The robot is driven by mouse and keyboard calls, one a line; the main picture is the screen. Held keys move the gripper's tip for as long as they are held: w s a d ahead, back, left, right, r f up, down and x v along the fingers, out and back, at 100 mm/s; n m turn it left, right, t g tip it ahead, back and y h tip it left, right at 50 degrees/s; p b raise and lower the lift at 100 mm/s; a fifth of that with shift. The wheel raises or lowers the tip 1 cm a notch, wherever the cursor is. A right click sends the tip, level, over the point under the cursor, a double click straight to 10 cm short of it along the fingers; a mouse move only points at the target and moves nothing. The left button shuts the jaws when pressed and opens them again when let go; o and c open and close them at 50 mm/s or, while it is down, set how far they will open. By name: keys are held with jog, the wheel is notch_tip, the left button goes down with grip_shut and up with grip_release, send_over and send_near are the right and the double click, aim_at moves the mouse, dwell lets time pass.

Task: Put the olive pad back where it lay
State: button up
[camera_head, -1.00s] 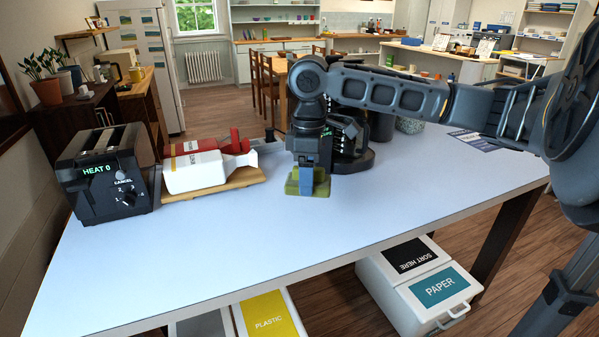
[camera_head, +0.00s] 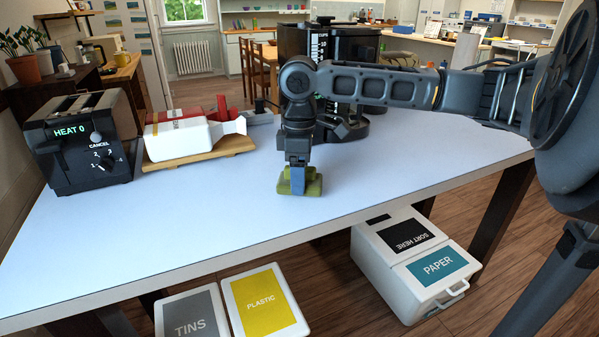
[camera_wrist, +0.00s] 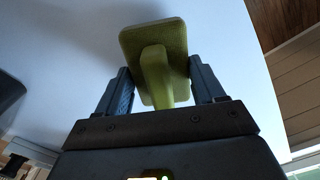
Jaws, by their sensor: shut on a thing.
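The olive pad (camera_head: 314,186) is a small yellow-green block near the middle front of the white table. My gripper (camera_head: 298,181) reaches down from above and is shut on it. In the wrist view, the pad (camera_wrist: 153,35) shows a flat rectangular plate with a raised grip rib. My gripper's two fingers (camera_wrist: 157,88) stand on either side of the pad. The pad is at or very close to the tabletop; I cannot tell whether it touches.
A toaster (camera_head: 80,140) stands at left, with a white-and-red package (camera_head: 185,132) on a wooden board (camera_head: 215,150) beside it. A large black machine (camera_head: 300,45) stands behind my arm. The front tabletop (camera_head: 150,230) is clear. Labelled bins (camera_head: 400,237) stand below.

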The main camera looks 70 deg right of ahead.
jog(key=o, duration=1)
jog(key=shift+o, duration=0.3)
notch_tip(320, 180, up, 9)
jog(key=p, duration=0.8)
jog(key=shift+r, duration=0.1)
dwell(0.3)
